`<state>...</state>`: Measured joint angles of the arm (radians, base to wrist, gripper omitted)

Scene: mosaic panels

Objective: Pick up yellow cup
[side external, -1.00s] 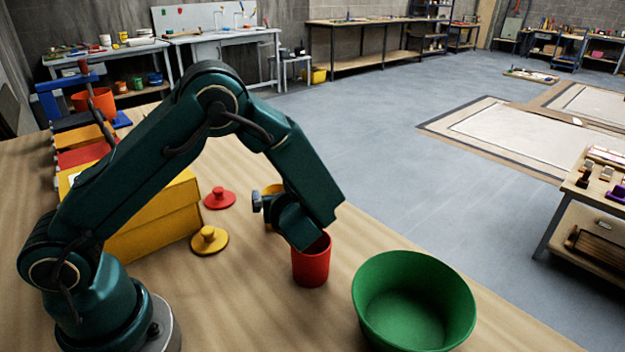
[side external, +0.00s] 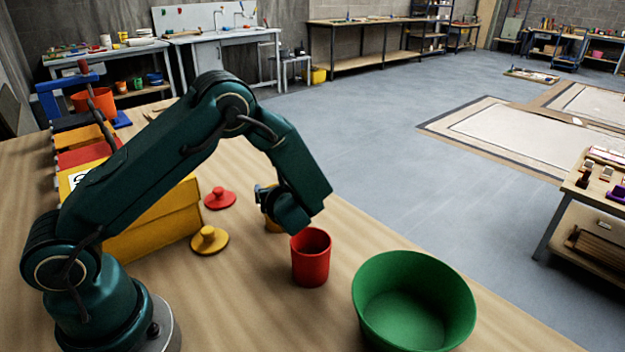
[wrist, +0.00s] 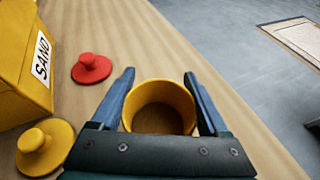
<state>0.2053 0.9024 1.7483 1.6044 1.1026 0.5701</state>
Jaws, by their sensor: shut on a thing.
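The yellow cup (wrist: 159,88) sits between the two blue fingers of my gripper (wrist: 160,85) in the wrist view. The cup's open rim faces the camera and its inside looks empty. The fingers are shut on the cup's sides. In the side view my gripper (side external: 262,196) is low over the table, and only part of the yellow cup (side external: 271,222) shows behind my wrist. I cannot tell whether the cup's base touches the table.
A red cup (side external: 311,258) stands close by, with a green bowl (side external: 400,310) to its right. A red lid (side external: 220,199) and a yellow lid (side external: 209,241) lie left of my gripper.

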